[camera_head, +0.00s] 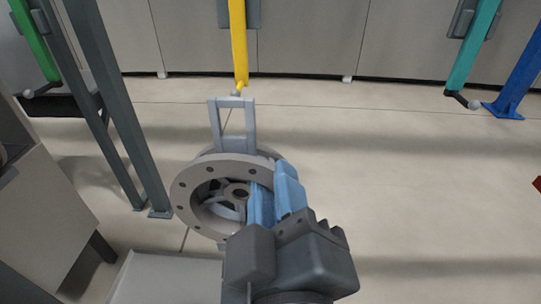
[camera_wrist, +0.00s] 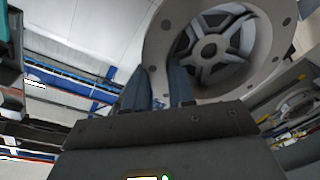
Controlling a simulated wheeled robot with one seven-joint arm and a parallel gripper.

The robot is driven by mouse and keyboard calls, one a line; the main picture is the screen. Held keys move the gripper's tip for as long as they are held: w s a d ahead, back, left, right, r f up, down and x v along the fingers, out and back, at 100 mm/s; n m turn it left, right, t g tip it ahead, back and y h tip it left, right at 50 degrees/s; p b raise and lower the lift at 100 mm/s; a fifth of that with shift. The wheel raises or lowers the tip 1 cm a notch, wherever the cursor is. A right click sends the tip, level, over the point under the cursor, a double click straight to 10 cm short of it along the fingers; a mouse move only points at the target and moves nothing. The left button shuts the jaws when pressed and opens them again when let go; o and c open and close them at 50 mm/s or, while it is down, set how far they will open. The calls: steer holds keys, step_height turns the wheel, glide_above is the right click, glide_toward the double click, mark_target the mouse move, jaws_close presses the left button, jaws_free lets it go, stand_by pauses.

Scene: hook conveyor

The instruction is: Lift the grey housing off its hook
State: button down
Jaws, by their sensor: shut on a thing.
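The grey housing (camera_head: 190,183) is a round flanged ring with bolt holes, a spoked hub inside and a rectangular bail on top. It hangs in front of the yellow hanger (camera_head: 238,45), whose hook (camera_head: 237,91) is at the bail's top bar; whether they touch I cannot tell. My gripper (camera_head: 272,182) has its blue fingers shut on the right side of the housing's rim. In the wrist view the housing (camera_wrist: 262,50) fills the upper right, with its rim between the fingers of my gripper (camera_wrist: 157,85). The housing looks upright.
A green hanger (camera_head: 32,40) is at the far left, a teal hanger (camera_head: 474,45) at the right. Dark steel posts (camera_head: 125,125) stand left of the housing, beside a grey cabinet (camera_head: 45,215). A blue post (camera_head: 520,75) is at the far right. The floor right of the housing is clear.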

steer(key=s+r+p, duration=0.2)
steer(key=s+p, duration=0.4)
steer(key=s, duration=1.3)
stand_by(1.9)
steer(key=shift+w, duration=0.1)
